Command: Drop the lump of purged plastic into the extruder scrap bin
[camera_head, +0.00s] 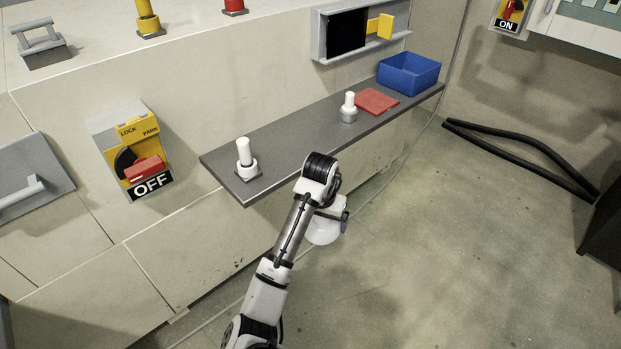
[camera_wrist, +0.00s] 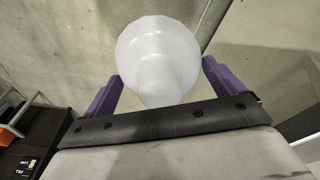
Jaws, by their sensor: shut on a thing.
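My gripper (camera_wrist: 160,90) is shut on a white, smooth, rounded lump (camera_wrist: 158,52), wide at the far end and narrower toward the palm; I take it to be the lump of purged plastic. Its purple fingers stand on either side of it. In the head view the white lump (camera_head: 321,234) hangs under my wrist, in front of the grey shelf and above the floor, partly hidden by my arm. An open blue bin (camera_head: 409,75) stands at the shelf's far right end, well away from my gripper. No label shows on it, so I cannot tell whether it is the scrap bin.
The grey shelf (camera_head: 290,143) also carries two white posts (camera_head: 246,158) (camera_head: 349,107) and a red pad (camera_head: 376,101). A yellow-handled opening (camera_head: 380,27) is above. Black bars (camera_head: 520,150) lie at the right. A dark box (camera_head: 604,225) stands at the right edge. The middle floor is clear.

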